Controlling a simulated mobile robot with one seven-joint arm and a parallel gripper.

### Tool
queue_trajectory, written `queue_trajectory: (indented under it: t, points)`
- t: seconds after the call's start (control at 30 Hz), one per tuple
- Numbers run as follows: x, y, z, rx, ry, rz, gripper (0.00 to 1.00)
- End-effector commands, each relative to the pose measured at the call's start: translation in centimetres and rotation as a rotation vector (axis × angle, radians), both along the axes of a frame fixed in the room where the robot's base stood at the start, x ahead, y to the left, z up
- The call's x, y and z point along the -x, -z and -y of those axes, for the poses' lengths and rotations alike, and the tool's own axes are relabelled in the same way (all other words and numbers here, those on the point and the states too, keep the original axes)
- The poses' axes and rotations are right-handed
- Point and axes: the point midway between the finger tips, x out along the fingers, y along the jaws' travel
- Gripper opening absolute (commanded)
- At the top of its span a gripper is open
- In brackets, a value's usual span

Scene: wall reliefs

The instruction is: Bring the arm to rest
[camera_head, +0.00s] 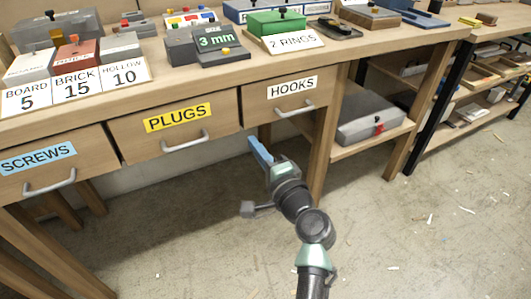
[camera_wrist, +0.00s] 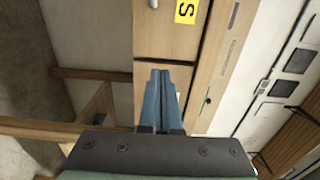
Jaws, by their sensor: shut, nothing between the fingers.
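My gripper (camera_head: 261,152) is in front of the workbench in the head view, below the hooks drawer and apart from it. Its blue fingers point up and to the left. In the wrist view the two blue fingers of my gripper (camera_wrist: 160,80) lie together, with nothing between them. My arm (camera_head: 315,228) reaches up from the lower edge of the head view, bent at its joints.
The workbench has a screws drawer (camera_head: 50,165), a plugs drawer (camera_head: 175,128) and a hooks drawer (camera_head: 290,98). A grey case (camera_head: 372,115) lies on the lower shelf. Labelled boxes stand on top. The floor (camera_head: 400,230) right of my arm is open, with scattered chips.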

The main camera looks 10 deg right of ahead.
Motion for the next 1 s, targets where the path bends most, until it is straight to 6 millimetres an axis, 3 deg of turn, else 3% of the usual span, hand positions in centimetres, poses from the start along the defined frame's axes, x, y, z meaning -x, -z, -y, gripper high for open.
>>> queue_trajectory:
  t: [0.2,0.43,0.57,0.67,0.77,0.87,1.0]
  points:
    - [2.9,0.0,0.8,0.000,0.002,-0.001,0.00]
    - [3.6,0.0,1.0,0.000,0.001,0.000,0.00]
    - [3.2,-2.4,0.2,0.094,0.000,0.043,0.00]
    - [2.8,-7.4,-1.2,0.288,0.016,0.134,0.00]
    - [3.2,-14.5,-3.2,0.550,0.070,0.271,0.00]
    - [5.0,-21.8,-4.9,0.796,0.165,0.414,0.00]
    - [9.5,-31.3,-7.0,1.077,0.354,0.603,0.00]
